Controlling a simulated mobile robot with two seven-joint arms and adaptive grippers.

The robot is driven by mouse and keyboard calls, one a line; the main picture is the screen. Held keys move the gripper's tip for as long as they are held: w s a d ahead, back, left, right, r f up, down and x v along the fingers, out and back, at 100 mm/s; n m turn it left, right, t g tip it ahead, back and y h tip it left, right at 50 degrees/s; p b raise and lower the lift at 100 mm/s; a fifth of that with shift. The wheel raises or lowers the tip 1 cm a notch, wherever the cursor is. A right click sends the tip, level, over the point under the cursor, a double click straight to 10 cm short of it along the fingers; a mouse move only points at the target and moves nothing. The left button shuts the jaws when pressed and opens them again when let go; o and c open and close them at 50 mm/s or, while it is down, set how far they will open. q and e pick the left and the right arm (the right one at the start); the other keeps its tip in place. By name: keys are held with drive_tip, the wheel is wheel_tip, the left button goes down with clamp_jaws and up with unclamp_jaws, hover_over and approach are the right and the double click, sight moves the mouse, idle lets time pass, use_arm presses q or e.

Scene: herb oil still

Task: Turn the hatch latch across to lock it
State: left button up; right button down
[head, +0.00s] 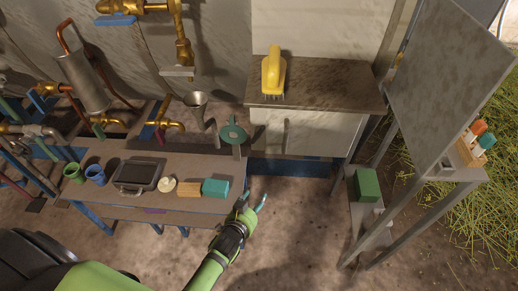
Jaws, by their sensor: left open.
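My left arm reaches up from the bottom, and my left gripper (255,204) is open and empty. It is in front of the bench's right end, over the floor. A white cabinet front (318,135) under the dark counter carries a small upright grey piece (286,135); it may be a latch or handle, but it is too small to tell. My gripper is below and left of it, apart from it. No other hatch latch can be made out clearly. My right gripper is not in view.
The bench (190,203) holds a dark case (136,174), green and blue cups, a teal block (215,188) and a round green tool (233,133). A yellow brush (272,74) stands on the counter (335,88). A metal stand with a grey panel (450,75) is at right.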

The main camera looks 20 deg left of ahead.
sight(259, 136)
use_arm(q)
drive_tip(key=w+a+r+t+y+b, duration=0.1)
drive_tip(key=w+r+t, duration=0.2)
drive_tip(key=r, duration=0.5)
drive_tip(key=w+a+r+t+b, duration=0.2)
drive_tip(key=w+r, duration=0.1)
drive_tip(key=r, duration=0.4)
drive_tip(key=w, duration=0.6)
drive_tip(key=shift+r, duration=0.3)
drive_tip(key=shift+w+a, duration=0.1)
drive_tip(key=shift+w, duration=0.55)
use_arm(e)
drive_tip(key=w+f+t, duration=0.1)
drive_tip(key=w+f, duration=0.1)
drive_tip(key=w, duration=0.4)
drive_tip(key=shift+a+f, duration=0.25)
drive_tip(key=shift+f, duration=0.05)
use_arm(q)
clamp_jaws()
